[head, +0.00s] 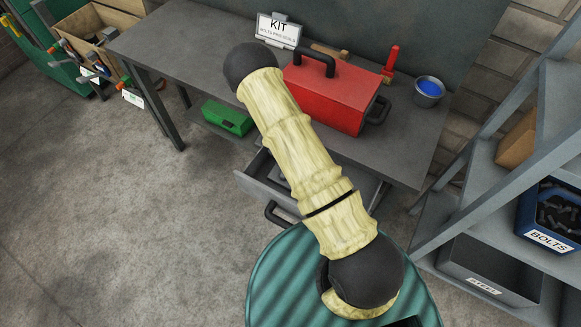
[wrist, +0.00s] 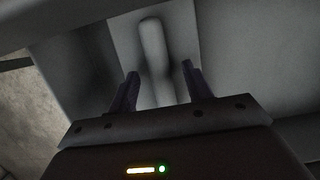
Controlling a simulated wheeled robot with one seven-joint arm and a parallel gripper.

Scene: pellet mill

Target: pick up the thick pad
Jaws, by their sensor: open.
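I cannot make out a thick pad for sure in either view. In the wrist view, my gripper (wrist: 160,70) is open, its two dark fingers apart. A pale grey, long rounded piece (wrist: 153,45) shows between and beyond the fingers, against a grey recessed surface. I cannot tell if it is the pad, or if the fingers touch it. In the head view my gripper is hidden behind my sleeved arm. The open grey drawer (head: 264,183) under the workbench shows beside the arm; most of its inside is hidden.
On the workbench (head: 180,50) stand a red toolbox (head: 325,98), a KIT sign (head: 279,30) and a bowl with blue contents (head: 428,91). A green box (head: 227,117) sits below. A metal shelf with a BOLTS bin (head: 548,240) stands at right. The floor at left is clear.

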